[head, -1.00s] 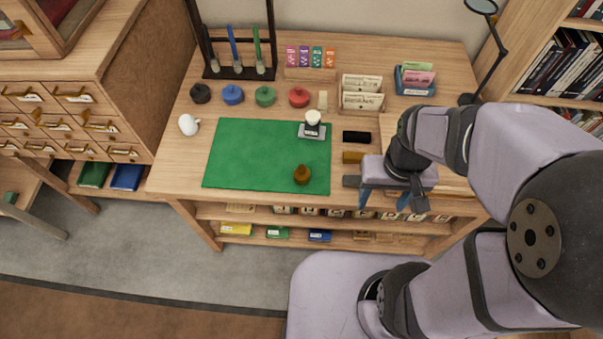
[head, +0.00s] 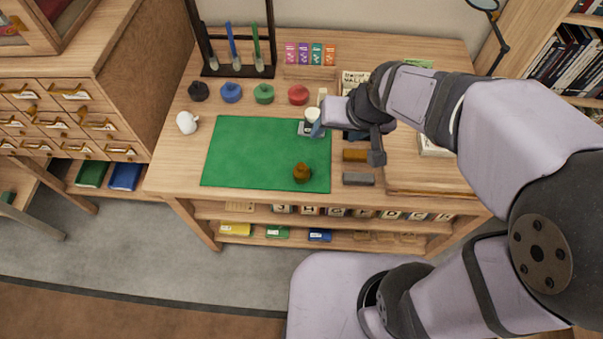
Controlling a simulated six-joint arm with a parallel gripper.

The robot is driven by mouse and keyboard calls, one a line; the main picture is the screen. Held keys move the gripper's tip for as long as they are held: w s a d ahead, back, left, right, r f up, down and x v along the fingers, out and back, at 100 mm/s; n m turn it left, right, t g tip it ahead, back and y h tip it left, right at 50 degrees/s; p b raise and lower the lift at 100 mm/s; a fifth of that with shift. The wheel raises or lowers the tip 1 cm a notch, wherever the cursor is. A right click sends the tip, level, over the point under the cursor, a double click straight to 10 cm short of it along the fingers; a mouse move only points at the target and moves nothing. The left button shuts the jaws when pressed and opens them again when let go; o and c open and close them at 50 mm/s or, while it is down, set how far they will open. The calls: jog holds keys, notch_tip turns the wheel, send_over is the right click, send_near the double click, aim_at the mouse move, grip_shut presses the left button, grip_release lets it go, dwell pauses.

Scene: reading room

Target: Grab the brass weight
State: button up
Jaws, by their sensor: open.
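The brass weight (head: 302,174), a small brownish-gold knobbed piece, stands on the green mat (head: 240,155) near its right front edge. My gripper (head: 331,131) is open, with blue fingers, over the right edge of the mat. It is behind and to the right of the brass weight and apart from it. Nothing shows between its fingers, though the wrist and arm hide part of it.
A white-topped object (head: 312,115) on a grey base stands close beside my gripper. Black, blue, green and red knobbed pieces line the back. A white rounded object (head: 187,122) is left of the mat. Yellow-brown (head: 356,155) and grey (head: 358,179) blocks lie right.

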jog(key=w+a+r+m+t+b, duration=0.4)
jog(key=w+a+t, duration=0.4)
jog(key=w+a, duration=0.75)
jog(key=m+h+b, duration=0.4)
jog(key=m+h, duration=0.2)
jog(key=h, duration=0.8)
send_over(295, 177)
jog(key=s+a, duration=0.3)
jog(key=a, duration=0.1)
notch_tip(295, 177, down, 5)
jog(key=shift+g, duration=0.4)
notch_tip(295, 177, down, 17)
jog(key=shift+f, duration=0.2)
jog(key=shift+x, duration=1.05)
jog(key=shift+s+d+p+x, duration=0.15)
jog(key=shift+p+x, duration=0.35)
jog(key=shift+x, duration=0.5)
jog(key=shift+s+d+p+x, duration=0.15)
jog(key=shift+p+x, duration=0.3)
jog(key=shift+x, duration=0.5)
jog(key=shift+w+d+f, duration=0.35)
jog(key=shift+w+d, duration=0.05)
jog(key=shift+w, duration=0.1)
